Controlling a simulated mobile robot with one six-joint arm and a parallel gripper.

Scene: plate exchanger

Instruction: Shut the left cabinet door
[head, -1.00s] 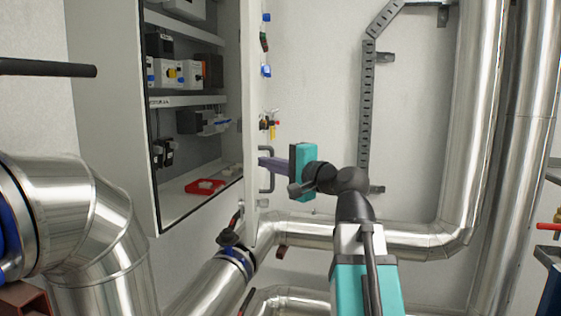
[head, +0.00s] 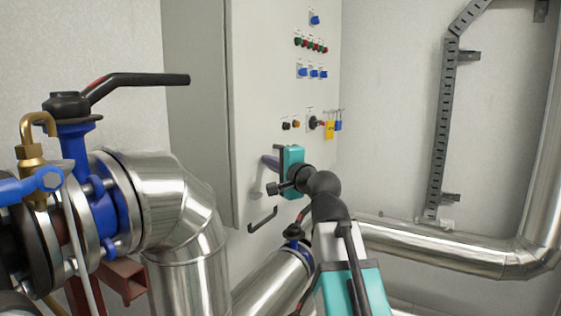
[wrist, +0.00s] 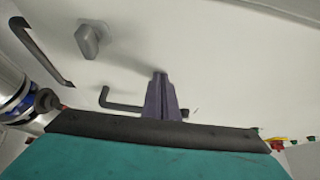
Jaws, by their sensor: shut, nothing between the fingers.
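The left cabinet door (head: 262,90) is a pale grey panel with coloured buttons and switches. It lies across the cabinet front, and no opening or interior shows; I cannot tell whether it is latched. A dark bar handle (head: 278,150) is on it beside my gripper, and it also shows in the wrist view (wrist: 122,104). My gripper (head: 268,161) is shut and empty, its purple fingers (wrist: 160,100) pointing at the door face by this handle. I cannot tell whether the fingertips touch the panel. The handle is partly hidden behind the fingers.
A second dark handle (head: 262,220) and a grey knob (head: 255,193) sit lower left of my gripper. A large silver pipe (head: 180,205) with a blue valve (head: 75,150) stands in the left foreground. Another pipe (head: 440,245) runs along the wall at right.

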